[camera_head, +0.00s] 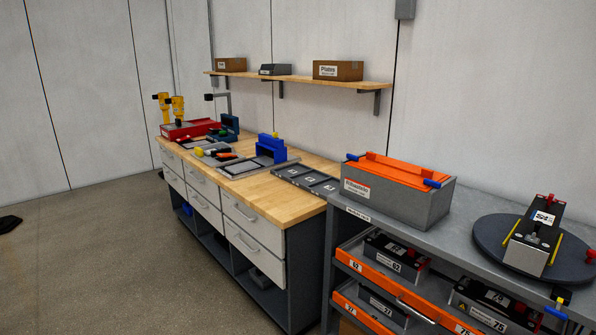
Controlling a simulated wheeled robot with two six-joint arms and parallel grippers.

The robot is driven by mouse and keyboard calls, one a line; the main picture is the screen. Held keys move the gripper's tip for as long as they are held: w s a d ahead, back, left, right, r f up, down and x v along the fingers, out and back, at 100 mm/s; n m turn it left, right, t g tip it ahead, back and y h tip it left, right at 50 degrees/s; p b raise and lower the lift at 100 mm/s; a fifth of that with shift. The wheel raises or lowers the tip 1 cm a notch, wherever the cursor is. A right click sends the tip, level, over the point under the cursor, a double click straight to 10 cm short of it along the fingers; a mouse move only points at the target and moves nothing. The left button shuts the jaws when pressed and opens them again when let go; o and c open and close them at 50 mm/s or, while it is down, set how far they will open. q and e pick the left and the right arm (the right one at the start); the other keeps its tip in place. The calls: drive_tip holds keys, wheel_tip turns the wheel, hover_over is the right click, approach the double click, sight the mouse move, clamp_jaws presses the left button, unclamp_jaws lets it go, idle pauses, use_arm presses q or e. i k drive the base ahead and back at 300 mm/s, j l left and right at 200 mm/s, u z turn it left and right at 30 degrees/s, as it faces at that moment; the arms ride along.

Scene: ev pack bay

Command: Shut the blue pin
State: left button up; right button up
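Several small blue parts could be the blue pin, and I cannot tell which one it is. One blue piece (556,312) is at the lower right edge, by the front of the steel bench, near a small yellow part. A blue piece (352,157) sits at the left end of the orange lid (390,170) on a grey box (385,202). Another blue piece (432,183) sticks out at the lid's right end. Whether any of them is open or shut is too small to tell. Neither of my grippers is in view.
The steel bench (455,222) holds a dark turntable (488,242) with a black and grey module (535,236). Below are orange-fronted drawers (372,274) with battery modules. A wooden workbench (262,190) with tools stands to the left. The floor (90,260) at left is mostly clear.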

sight(555, 312)
drive_tip(key=z, duration=1.55)
